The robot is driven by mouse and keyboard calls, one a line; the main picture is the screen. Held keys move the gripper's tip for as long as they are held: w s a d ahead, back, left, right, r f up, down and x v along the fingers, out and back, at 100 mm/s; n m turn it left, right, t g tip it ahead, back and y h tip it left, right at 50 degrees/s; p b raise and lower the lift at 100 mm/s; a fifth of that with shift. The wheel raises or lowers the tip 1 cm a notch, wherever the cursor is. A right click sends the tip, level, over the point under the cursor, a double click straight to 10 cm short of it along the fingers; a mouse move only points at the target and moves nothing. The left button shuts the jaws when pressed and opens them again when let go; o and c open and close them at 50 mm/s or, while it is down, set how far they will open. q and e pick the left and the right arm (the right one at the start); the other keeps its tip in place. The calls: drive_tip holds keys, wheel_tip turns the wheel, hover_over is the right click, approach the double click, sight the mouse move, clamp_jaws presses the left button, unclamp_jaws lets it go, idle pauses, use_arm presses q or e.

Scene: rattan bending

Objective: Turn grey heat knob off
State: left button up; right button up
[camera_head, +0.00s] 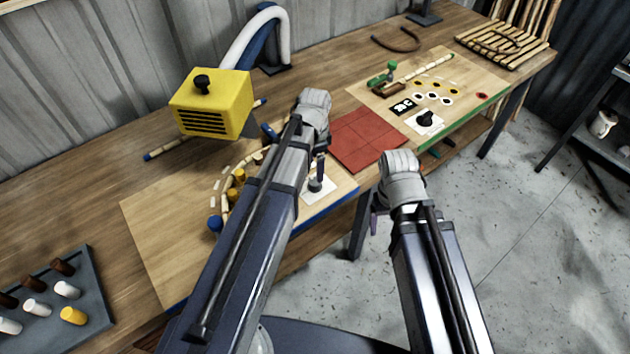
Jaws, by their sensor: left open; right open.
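A grey knob (316,185) stands on a small white plate (325,191) near the front edge of the left wooden board. My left gripper (319,165) is over this board, close above the knob. It is open, but my own arm hides most of its fingers. I cannot tell whether a finger touches the knob, or read which way the knob points. My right gripper (378,215) is open and mostly hidden behind its wrist, in front of the bench edge and to the right of the knob.
A yellow heater box (212,103) with a black top knob stands behind the left board (155,225). A red mat (368,137) separates it from the right board (480,75), which carries another dark knob (426,118). A grey peg tray (88,270) lies at left. Floor is clear at right.

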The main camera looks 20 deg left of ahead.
sight(315, 181)
use_arm(q)
wheel_tip(315, 181, down, 7)
drive_tip(key=b, duration=0.7)
drive_tip(key=shift+f, duration=0.15)
drive_tip(key=shift+c, duration=0.3)
clamp_jaws()
